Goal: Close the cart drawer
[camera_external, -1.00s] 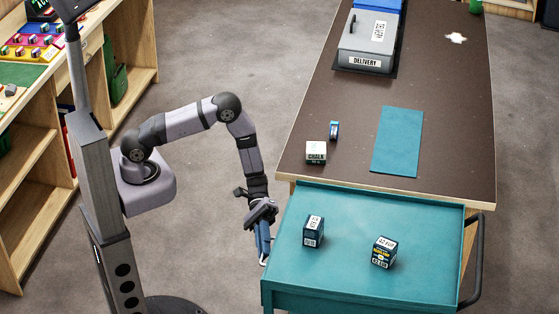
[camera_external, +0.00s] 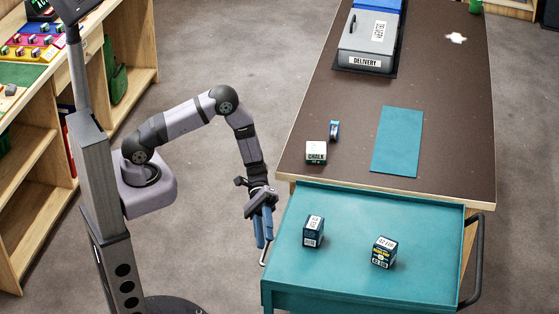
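The teal cart (camera_external: 350,270) stands at the bottom right, its top tray in full view. I cannot make out a drawer; the cart's lower sides are mostly hidden or out of the picture. My gripper (camera_external: 264,240) points down beside the cart's left edge, with its blue fingers close to that edge. A small pale bar (camera_external: 263,258) shows at the fingertips; I cannot tell whether it is a handle or part of the gripper. Whether the fingers touch the cart, or are open or shut, is unclear.
Two dark blue boxes, one at left (camera_external: 313,232) and one at right (camera_external: 384,252), stand on the cart.

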